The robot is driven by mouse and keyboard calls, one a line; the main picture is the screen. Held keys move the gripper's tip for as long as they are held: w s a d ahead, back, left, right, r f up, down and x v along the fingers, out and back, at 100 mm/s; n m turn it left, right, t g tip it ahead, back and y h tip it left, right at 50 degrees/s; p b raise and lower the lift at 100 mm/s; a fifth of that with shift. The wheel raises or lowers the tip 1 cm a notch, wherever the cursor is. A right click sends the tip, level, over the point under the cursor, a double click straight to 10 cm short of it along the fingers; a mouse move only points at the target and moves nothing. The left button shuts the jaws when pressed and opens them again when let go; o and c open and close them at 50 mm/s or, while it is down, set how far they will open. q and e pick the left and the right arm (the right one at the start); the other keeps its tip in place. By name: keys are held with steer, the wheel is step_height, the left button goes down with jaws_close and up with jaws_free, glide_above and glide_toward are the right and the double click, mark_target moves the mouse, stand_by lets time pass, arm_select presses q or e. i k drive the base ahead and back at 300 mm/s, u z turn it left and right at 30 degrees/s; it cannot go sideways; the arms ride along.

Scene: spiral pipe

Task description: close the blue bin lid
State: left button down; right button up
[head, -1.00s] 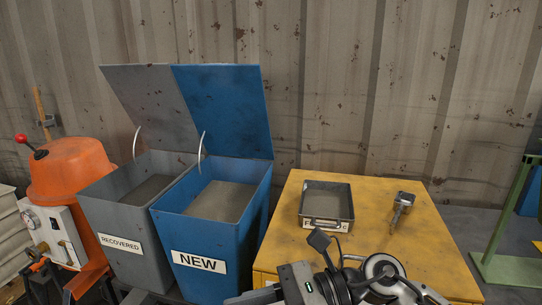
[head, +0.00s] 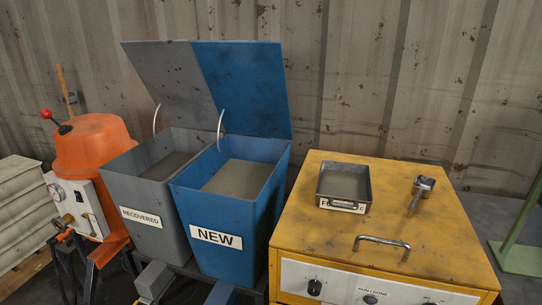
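The blue bin (head: 226,227) labelled NEW stands left of the yellow cabinet and holds grey material (head: 238,179). Its blue lid (head: 243,88) is open, raised and leaning back toward the corrugated wall. A pale curved strap (head: 220,130) shows at the lid's left side. Neither of my grippers shows in the head view, so whether they are open or shut is hidden.
The grey RECOVERED bin (head: 151,225) stands close on the left with its lid (head: 170,82) also raised. The yellow cabinet (head: 300,225) on the right carries a metal tray (head: 343,205) and a small metal tool (head: 420,192). An orange machine (head: 92,147) stands far left.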

mark_target(246, 80)
steer(key=z, duration=1.9)
steer(key=k, duration=0.85)
steer(key=u, duration=0.85)
steer(key=i, duration=0.5)
